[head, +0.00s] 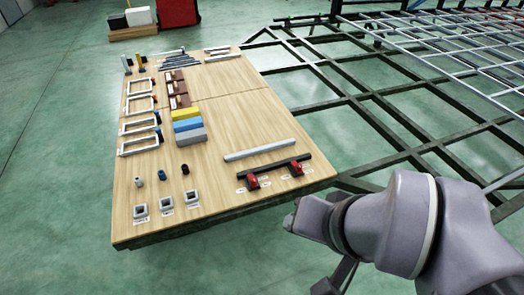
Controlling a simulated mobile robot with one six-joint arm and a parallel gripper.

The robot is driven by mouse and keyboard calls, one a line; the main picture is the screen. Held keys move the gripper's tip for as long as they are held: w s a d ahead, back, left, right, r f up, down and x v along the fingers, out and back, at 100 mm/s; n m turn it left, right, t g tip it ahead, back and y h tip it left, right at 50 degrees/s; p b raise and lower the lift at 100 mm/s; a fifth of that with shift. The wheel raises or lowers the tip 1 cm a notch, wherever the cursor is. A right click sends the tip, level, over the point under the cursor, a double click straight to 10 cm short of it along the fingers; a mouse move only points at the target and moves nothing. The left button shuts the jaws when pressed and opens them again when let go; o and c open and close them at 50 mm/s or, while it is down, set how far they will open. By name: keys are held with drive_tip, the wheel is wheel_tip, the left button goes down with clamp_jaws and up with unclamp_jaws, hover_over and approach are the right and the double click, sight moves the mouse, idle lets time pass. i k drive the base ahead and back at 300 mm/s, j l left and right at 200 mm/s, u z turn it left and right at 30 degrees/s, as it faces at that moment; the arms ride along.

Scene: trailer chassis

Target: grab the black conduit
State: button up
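The black conduit (275,168) is a dark straight bar near the front right edge of the wooden table. My arm reaches in from the lower right, off the table's front right corner. My gripper's fingers cannot be made out. Nothing of mine touches the conduit.
The wooden table (235,119) carries blue, yellow and grey blocks (188,126), several white square frames (140,126) at the left and small sockets (166,203) in front. The dark chassis frame (375,122) spreads behind and to the right. Green floor at the left is clear.

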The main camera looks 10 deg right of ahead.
sight(281, 164)
drive_tip(key=i+j+z, duration=0.35)
drive_tip(key=i+j, duration=0.15)
drive_tip(key=i, duration=0.3)
drive_tip(key=i+j+z, duration=0.35)
drive_tip(key=i+j, duration=0.4)
